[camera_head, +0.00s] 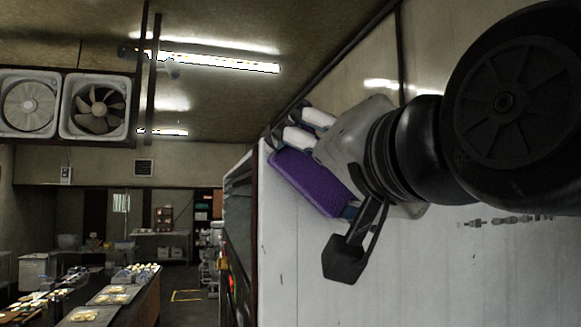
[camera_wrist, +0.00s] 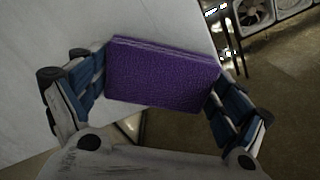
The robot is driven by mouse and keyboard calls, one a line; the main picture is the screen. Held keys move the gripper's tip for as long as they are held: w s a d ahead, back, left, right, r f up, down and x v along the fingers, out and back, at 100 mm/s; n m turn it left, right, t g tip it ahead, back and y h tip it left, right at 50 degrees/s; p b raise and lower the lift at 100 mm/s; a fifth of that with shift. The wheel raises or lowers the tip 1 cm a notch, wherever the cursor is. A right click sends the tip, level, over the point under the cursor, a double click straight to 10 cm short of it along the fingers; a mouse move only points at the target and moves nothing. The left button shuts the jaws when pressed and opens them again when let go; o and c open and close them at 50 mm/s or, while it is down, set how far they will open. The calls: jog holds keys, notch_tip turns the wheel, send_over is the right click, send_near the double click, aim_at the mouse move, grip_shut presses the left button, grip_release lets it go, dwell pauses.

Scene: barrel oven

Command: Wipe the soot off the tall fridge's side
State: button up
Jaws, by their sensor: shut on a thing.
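The tall fridge's pale side (camera_head: 430,285) fills the lower right of the head view; its pale surface is also at the upper left of the wrist view (camera_wrist: 45,35). My gripper (camera_head: 318,172) is shut on a purple sponge (camera_head: 300,180), gripped by its two ends. The wrist view shows the sponge (camera_wrist: 163,75) between the blue-padded fingers. It is close to the fridge side near its upper front edge; I cannot tell if they touch. A row of small dark marks (camera_head: 508,220) shows at right; I cannot tell if it is soot. My arm hides part of the panel.
Left of the fridge, an aisle leads back past a long counter (camera_head: 125,300) with trays of food. Two fans (camera_head: 97,106) are mounted high at left. Ceiling lights (camera_head: 215,62) hang above. The floor (camera_head: 190,305) by the fridge front looks clear.

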jog(key=shift+w+d+f+b, duration=0.1)
jog(key=shift+w+d+b, duration=0.15)
jog(key=shift+d+b, duration=0.4)
jog(key=shift+w+d+r+b, duration=0.1)
jog(key=shift+w+d+b, duration=0.1)
jog(key=shift+d+b, duration=0.45)
jog(key=shift+w+d+f+b, duration=0.1)
jog(key=shift+w+d+b, duration=0.25)
jog(key=shift+d, duration=0.55)
jog(key=shift+d+b, duration=0.3)
jog(key=shift+d, duration=0.1)
